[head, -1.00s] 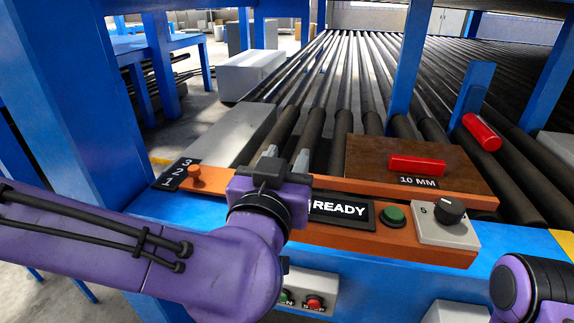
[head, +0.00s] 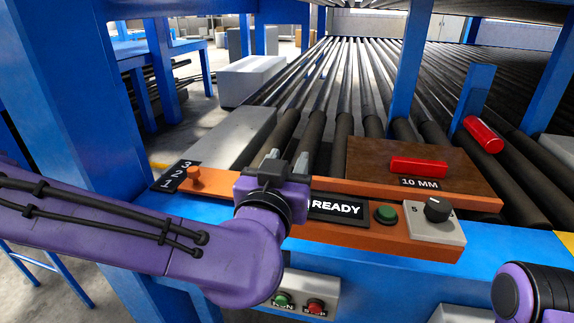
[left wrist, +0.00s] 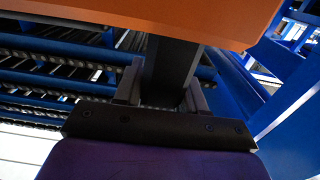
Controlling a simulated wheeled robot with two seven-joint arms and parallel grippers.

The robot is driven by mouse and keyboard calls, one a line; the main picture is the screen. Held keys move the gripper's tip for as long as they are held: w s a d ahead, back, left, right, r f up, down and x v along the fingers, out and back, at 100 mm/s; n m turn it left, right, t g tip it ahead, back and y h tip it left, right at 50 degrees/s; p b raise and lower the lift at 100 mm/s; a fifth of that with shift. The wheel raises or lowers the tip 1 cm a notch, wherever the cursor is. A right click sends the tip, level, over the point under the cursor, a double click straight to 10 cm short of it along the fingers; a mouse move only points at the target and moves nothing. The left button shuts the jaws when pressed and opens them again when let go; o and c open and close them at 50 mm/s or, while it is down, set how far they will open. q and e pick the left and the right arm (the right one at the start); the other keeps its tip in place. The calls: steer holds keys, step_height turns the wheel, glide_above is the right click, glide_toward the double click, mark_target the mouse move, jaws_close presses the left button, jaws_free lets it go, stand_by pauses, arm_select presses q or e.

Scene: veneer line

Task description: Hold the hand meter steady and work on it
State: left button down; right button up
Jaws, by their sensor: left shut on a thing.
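The hand meter (head: 390,240) appears to be the orange body in front, with a READY display (head: 336,207), a green button (head: 386,214) and a dark dial (head: 437,209) on a pale plate. My left gripper (head: 286,160) is at its left end, fingers pointing away from me. In the left wrist view my left gripper (left wrist: 165,90) is shut on a dark grip (left wrist: 170,65) under the orange body (left wrist: 180,15). The meter's left end is hidden by my gripper. Of my right arm only a purple link shows at bottom right; its gripper is out of view.
An orange rail (head: 450,196) lies behind the meter, with an orange peg (head: 194,176) beside the numbers 3, 2, 1. A brown block marked 10 MM (head: 375,155) carries a red handle (head: 419,166). Rollers run back between blue posts. A button box (head: 295,293) hangs below.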

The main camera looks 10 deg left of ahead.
arm_select(q)
steer(key=w+a+f+b, duration=0.2)
steer(key=w+f+b, duration=0.3)
steer(key=w+f, duration=0.4)
steer(key=shift+w+a+f, duration=0.15)
steer(key=shift+w+f, duration=0.15)
steer(key=shift+w, duration=0.6)
arm_select(e)
steer(key=shift+f, duration=2.8)
arm_select(q)
steer(key=shift+s+f+b, duration=0.1)
steer(key=shift+f+b, duration=0.3)
steer(key=shift+f, duration=0.15)
arm_select(e)
steer(key=shift+f, duration=0.15)
steer(key=shift+c, duration=0.3)
